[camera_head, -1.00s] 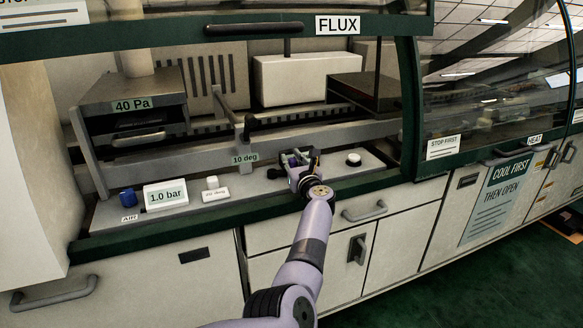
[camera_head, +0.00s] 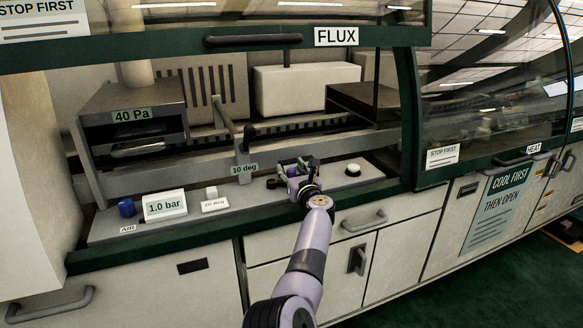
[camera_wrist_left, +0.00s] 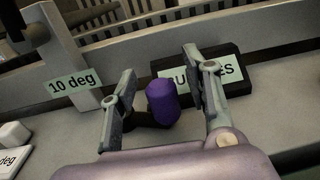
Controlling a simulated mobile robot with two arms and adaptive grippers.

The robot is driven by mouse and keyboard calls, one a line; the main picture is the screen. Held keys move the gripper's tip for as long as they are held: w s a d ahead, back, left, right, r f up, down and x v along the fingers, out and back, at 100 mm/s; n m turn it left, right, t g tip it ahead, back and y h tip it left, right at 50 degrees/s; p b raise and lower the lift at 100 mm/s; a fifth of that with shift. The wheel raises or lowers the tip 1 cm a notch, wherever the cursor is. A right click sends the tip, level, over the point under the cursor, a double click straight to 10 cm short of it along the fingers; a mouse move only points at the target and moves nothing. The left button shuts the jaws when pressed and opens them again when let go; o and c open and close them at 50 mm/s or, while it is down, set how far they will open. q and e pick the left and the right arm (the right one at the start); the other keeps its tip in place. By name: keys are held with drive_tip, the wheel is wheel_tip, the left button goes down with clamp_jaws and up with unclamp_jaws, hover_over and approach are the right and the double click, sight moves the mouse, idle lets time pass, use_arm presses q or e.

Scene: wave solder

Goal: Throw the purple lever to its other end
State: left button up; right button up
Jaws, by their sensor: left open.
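The purple lever shows in the left wrist view as a rounded purple knob (camera_wrist_left: 163,102) beside a dark base. My left gripper (camera_wrist_left: 160,66) is open, with one finger on each side of the knob. My right gripper is not in view.
On the ledge are a blue knob (camera_head: 127,208), a "1.0 bar" display (camera_head: 165,205), a small white switch (camera_head: 212,193) and a white round button (camera_head: 353,169). The raised FLUX hood (camera_head: 215,32) spans above.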

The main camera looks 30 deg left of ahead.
sight(291, 169)
use_arm(q)
wheel_tip(291, 169, up, 10)
drive_tip(key=shift+r, duration=0.1)
idle(0.4)
